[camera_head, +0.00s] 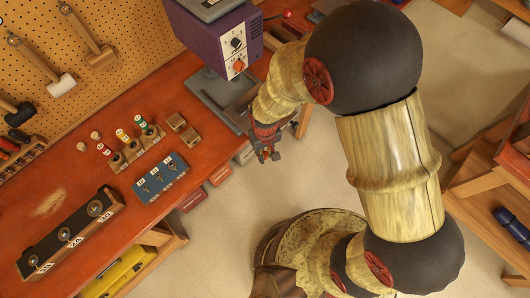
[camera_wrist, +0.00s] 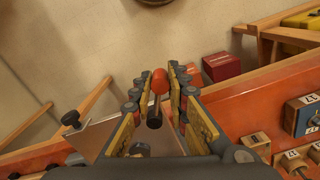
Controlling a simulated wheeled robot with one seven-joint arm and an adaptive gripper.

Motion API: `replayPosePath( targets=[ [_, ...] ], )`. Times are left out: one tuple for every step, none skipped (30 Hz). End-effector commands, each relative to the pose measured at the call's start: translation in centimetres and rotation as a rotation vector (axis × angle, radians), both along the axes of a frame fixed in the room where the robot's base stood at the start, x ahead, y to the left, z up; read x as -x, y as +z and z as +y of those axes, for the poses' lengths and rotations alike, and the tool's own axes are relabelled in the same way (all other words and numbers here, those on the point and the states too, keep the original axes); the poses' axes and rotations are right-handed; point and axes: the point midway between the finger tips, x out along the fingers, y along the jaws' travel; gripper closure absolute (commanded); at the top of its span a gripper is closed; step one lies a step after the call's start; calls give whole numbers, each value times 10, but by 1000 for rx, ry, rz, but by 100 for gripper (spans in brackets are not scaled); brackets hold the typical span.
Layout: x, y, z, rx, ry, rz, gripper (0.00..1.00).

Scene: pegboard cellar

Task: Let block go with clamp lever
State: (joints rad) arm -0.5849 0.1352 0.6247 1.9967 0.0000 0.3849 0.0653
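The clamp lever, with an orange-red knob (camera_wrist: 159,80) and a dark lower part (camera_wrist: 154,118), shows between my fingers in the wrist view. My gripper (camera_wrist: 158,92) is open, one finger on each side of the knob. I cannot tell whether either finger touches it. In the head view my gripper (camera_head: 266,150) points down at the bench's edge, beside the grey base (camera_head: 206,91) of a purple machine (camera_head: 213,38). The wrist view shows a pale plate (camera_wrist: 108,132) with a black knob (camera_wrist: 70,118) to the left. I cannot make out the clamped block.
The orange-red bench (camera_head: 75,160) holds a blue unit with small levers (camera_head: 160,177), a dark rack with round dials (camera_head: 72,240), a wooden row with coloured labels (camera_head: 134,146) and small wooden blocks (camera_head: 176,121). Mallets hang on the pegboard (camera_head: 55,55). Red boxes (camera_wrist: 221,66) are below the bench.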

Motion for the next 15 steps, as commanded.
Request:
replayPosePath(
  targets=[
    [0, 0, 0, 0, 0, 0, 90],
    [0, 0, 0, 0, 0, 0, 92],
    [0, 0, 0, 0, 0, 0, 94],
    [0, 0, 0, 0, 0, 0, 96],
    [0, 0, 0, 0, 0, 0, 97],
    [0, 0, 0, 0, 0, 0, 100],
    [0, 0, 0, 0, 0, 0, 100],
    [0, 0, 0, 0, 0, 0, 100],
    [0, 0, 0, 0, 0, 0, 100],
    [0, 0, 0, 0, 0, 0, 100],
    [0, 0, 0, 0, 0, 0, 100],
    [0, 0, 0, 0, 0, 0, 100],
    [0, 0, 0, 0, 0, 0, 100],
    [0, 0, 0, 0, 0, 0, 100],
    [0, 0, 0, 0, 0, 0, 100]
  ],
)
